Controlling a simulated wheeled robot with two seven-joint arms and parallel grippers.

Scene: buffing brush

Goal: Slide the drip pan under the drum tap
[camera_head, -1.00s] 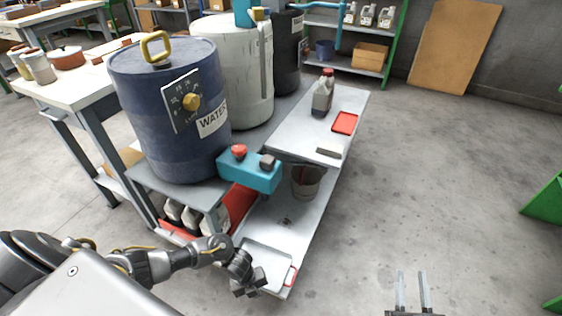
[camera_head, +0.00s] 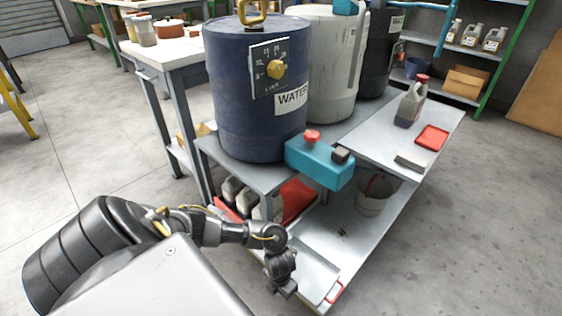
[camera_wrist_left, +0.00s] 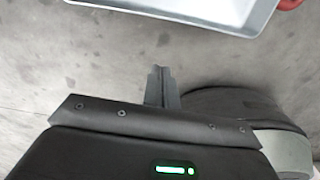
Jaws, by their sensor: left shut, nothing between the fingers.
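The drip pan (camera_head: 316,274) is a shallow grey metal tray with a red handle at its right front corner. It lies at the near end of the lower shelf. The wrist view shows its rim (camera_wrist_left: 178,20) at the top, with some red at the right. The drum tap (camera_head: 319,162) is a teal block with a red knob and a dark knob, at the foot of the blue WATER drum (camera_head: 235,112). My left gripper (camera_head: 286,292) is beside the pan's near left edge. In the wrist view its fingers (camera_wrist_left: 162,72) are together and empty, apart from the pan.
A bucket (camera_head: 374,197) stands farther back on the lower shelf (camera_head: 345,225). Several bottles and a red bin (camera_head: 297,201) are left of it under the drum. The upper board (camera_head: 410,140) holds a jug and a red tray. The floor (camera_head: 470,230) to the right is clear.

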